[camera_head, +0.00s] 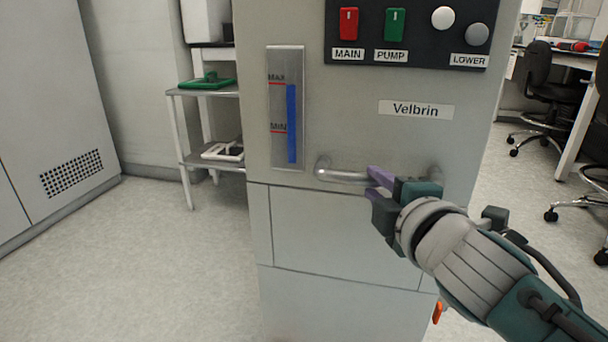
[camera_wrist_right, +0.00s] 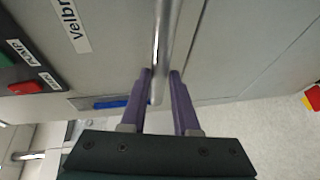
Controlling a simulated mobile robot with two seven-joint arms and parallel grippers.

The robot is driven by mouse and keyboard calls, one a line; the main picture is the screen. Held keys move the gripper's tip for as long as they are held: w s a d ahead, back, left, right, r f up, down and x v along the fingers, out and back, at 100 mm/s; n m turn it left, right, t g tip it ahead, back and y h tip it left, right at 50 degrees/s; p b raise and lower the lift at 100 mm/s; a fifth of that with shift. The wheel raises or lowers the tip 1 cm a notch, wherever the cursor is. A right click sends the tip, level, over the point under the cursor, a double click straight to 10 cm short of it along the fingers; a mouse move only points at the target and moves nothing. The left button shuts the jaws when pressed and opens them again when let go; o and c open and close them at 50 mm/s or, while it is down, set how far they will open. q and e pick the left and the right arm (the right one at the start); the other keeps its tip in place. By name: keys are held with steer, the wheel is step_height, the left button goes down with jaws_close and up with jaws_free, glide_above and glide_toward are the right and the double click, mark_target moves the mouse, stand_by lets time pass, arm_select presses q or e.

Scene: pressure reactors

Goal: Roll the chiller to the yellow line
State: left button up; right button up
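The chiller (camera_head: 340,235) is a tall grey cabinet labelled Velbrin, upright in the middle of the head view. Its front has a level gauge (camera_head: 287,105) and a horizontal metal bar handle (camera_head: 340,175). My right gripper (camera_head: 377,187) is at the right part of this handle. In the right wrist view the handle (camera_wrist_right: 161,45) runs between the two purple fingers (camera_wrist_right: 161,80), which sit close on either side of it. My forearm covers the chiller's lower right. Its base and wheels are out of view. No yellow line shows, and my left gripper is not in view.
A dark panel (camera_head: 408,30) with buttons is at the chiller's top. A metal shelf cart (camera_head: 212,163) stands behind at left, beside a large grey cabinet (camera_head: 50,90). Office chairs (camera_head: 543,85) and a desk are at the right. Floor (camera_head: 170,270) at the left is clear.

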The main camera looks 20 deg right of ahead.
steer(key=shift+o, duration=0.7)
steer(key=shift+s+f, duration=0.15)
steer(key=shift+f, duration=0.3)
steer(key=o, duration=0.3)
steer(key=shift+s+a, duration=0.1)
steer(key=shift+r, duration=0.15)
steer(key=shift+s+r, duration=0.15)
steer(key=shift+s, duration=0.05)
steer(key=p+v, duration=0.3)
steer(key=v, duration=0.6)
steer(key=shift+s+a, duration=0.15)
steer(key=shift+s, duration=0.15)
